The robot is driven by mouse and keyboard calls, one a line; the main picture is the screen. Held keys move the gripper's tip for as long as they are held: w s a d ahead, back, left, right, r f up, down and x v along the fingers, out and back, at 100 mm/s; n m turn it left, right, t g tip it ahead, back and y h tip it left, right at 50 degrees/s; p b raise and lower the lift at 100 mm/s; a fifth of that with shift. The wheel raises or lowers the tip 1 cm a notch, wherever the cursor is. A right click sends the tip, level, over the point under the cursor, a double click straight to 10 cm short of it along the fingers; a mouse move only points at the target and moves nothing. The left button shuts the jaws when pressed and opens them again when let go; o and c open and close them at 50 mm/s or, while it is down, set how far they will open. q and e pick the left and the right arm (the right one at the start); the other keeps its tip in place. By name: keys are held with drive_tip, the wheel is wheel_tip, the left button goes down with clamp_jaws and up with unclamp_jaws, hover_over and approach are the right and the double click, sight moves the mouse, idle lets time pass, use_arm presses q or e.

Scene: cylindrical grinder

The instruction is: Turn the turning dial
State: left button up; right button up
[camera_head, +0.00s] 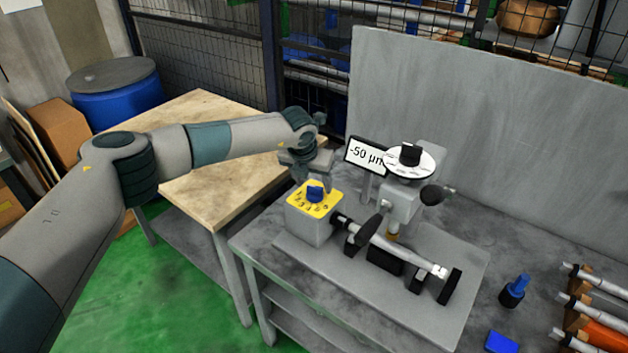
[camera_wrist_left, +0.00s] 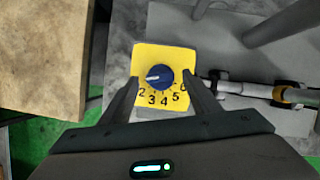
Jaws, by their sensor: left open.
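The turning dial is a blue round knob (camera_head: 315,190) on a yellow plate (camera_head: 325,208) with black numbers, on top of a grey box at the left end of the grinder. In the left wrist view the knob (camera_wrist_left: 160,77) has a white pointer mark aimed left, and the numbers 2 to 6 show below it on the plate (camera_wrist_left: 165,52). My left gripper (camera_head: 312,186) is above the dial. Its open fingers (camera_wrist_left: 160,85) appear on either side of the knob in the left wrist view, with gaps between. My right gripper is in neither view.
A cylindrical workpiece (camera_head: 405,250) and a grinder head with a white disc dial (camera_head: 409,161) stand right of the box. A "-50 µm" sign (camera_head: 366,156) is behind it. A wooden table (camera_head: 205,185) lies left. A blue block (camera_head: 501,342) and several rods are at the right.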

use_arm(q)
drive_tip(key=shift+x, duration=0.9)
drive_tip(key=c, duration=1.1)
drive_tip(key=shift+o, duration=0.2)
